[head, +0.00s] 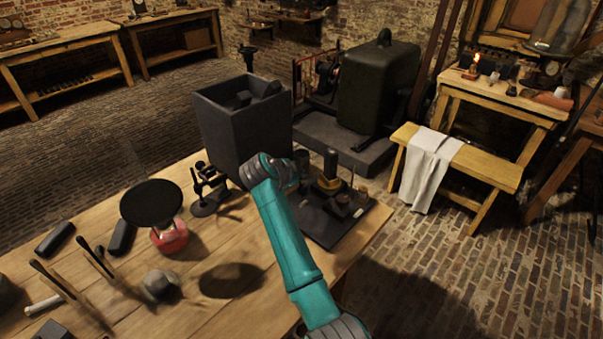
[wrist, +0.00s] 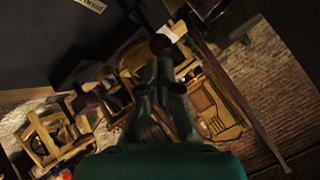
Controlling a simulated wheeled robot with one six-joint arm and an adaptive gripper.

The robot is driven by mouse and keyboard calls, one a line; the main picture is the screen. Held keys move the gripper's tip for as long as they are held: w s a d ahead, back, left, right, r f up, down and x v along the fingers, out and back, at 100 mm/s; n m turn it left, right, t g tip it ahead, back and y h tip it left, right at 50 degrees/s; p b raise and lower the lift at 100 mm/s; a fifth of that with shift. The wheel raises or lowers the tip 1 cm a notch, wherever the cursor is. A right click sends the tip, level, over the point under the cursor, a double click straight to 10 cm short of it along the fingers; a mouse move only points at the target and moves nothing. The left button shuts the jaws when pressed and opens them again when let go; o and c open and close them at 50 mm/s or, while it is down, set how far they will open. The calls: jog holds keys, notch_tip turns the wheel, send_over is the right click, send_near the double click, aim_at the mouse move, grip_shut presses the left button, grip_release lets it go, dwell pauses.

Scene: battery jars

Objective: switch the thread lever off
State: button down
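My teal arm reaches over the workbench in the head view, and its wrist hides my gripper there. In the wrist view my gripper (wrist: 160,75) shows dark in the lower middle, its fingers close to each other; whether they are fully shut is too dark to tell. A dark rounded knob (wrist: 161,45) shows just beyond the fingertips; I cannot tell whether they touch it. A dark base plate (head: 325,232) with several small fittings lies at the bench's right end, beside and partly behind my wrist. I cannot pick out the thread lever for certain.
A tall grey open box (head: 230,130) stands behind my wrist. On the wooden bench (head: 120,320) are a small black stand (head: 205,205), a black disc (head: 151,203) above a red vessel (head: 170,238), and levers at left. A yellow bench (head: 480,165) with white cloth stands at right.

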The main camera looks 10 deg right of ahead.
jog(key=shift+s+a+f, duration=0.1)
jog(key=shift+a+f, duration=0.05)
jog(key=shift+a, duration=0.05)
jog(key=shift+s+a+r, duration=0.35)
jog(key=shift+a, duration=0.1)
